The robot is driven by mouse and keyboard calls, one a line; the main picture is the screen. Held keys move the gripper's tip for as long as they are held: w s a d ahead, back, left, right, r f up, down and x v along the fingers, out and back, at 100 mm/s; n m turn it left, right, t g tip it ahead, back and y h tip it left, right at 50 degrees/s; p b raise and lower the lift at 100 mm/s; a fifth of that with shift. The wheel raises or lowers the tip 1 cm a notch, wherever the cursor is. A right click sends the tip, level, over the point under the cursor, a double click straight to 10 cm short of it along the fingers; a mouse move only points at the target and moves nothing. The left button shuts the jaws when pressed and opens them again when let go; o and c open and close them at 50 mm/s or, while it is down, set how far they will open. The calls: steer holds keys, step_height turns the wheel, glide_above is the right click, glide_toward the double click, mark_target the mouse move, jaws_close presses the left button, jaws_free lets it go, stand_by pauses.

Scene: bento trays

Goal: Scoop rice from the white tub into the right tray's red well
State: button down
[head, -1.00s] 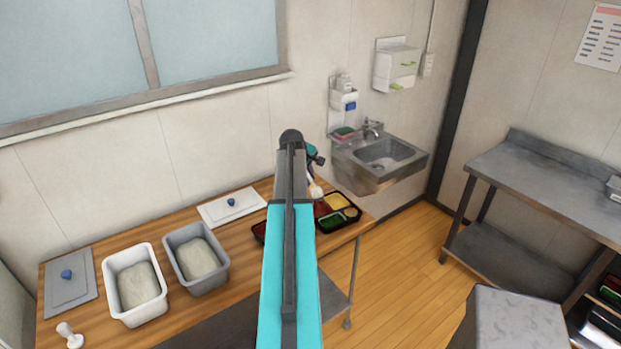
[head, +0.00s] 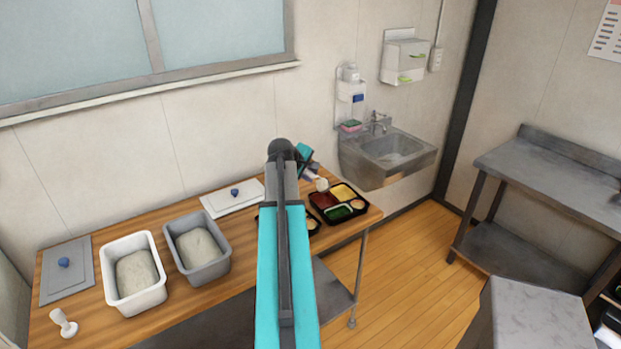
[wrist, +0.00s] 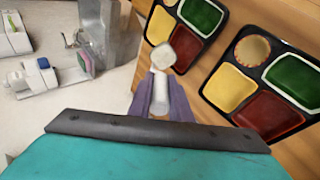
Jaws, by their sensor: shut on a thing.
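The white tub (head: 108,285) stands on the left of the wooden counter with a pale rice block (head: 137,272) in it. The right tray (head: 344,220) is black, near the sink end, with red, yellow and green wells. Its red well (head: 322,200) also shows in the wrist view (wrist: 187,48). My gripper (wrist: 160,98) is shut on the handle of a white scoop (wrist: 160,53). The scoop's bowl has a pale fill that looks like rice. In the head view the scoop (head: 322,184) appears close to the right tray's far left corner, above it.
A second black tray (wrist: 232,112) lies beside the right tray, mostly hidden by my arm in the head view. A grey tub (head: 180,262), a white lid (head: 218,202), a grey lid (head: 57,285) and a white tool (head: 64,322) are on the counter. The sink (head: 388,160) is beyond.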

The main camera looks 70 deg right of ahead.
steer(key=shift+w+a+f+h+b, duration=0.1)
steer(key=shift+a+f+h+b, duration=0.25)
steer(key=shift+b, duration=0.45)
steer(key=shift+f+b, duration=0.2)
steer(key=shift+b, duration=0.3)
steer(key=shift+a+f+h+b, duration=0.25)
steer(key=shift+f+h+b, duration=0.1)
steer(key=shift+b, duration=0.5)
steer(key=shift+w+a+f+g+h+b, duration=0.1)
steer(key=shift+a+f+g+h+b, duration=0.15)
steer(key=shift+b, duration=0.55)
steer(key=b, duration=0.2)
steer(key=f+h+b, duration=0.1)
steer(key=b, duration=0.2)
steer(key=shift+w+a+f, duration=0.15)
steer(key=shift+w+a, duration=0.05)
steer(key=shift+a, duration=0.15)
steer(key=f+h+b, duration=0.1)
steer(key=b, duration=0.4)
steer(key=a+f+g+h+b, duration=0.1)
steer(key=h+b, duration=0.1)
steer(key=b, duration=0.3)
steer(key=shift+w+f+n, duration=0.1)
steer(key=shift+f+n, duration=0.1)
steer(key=shift+n, duration=0.1)
steer(key=shift+r, duration=0.15)
steer(key=shift+r+p, duration=1.7)
steer(key=shift+r, duration=0.75)
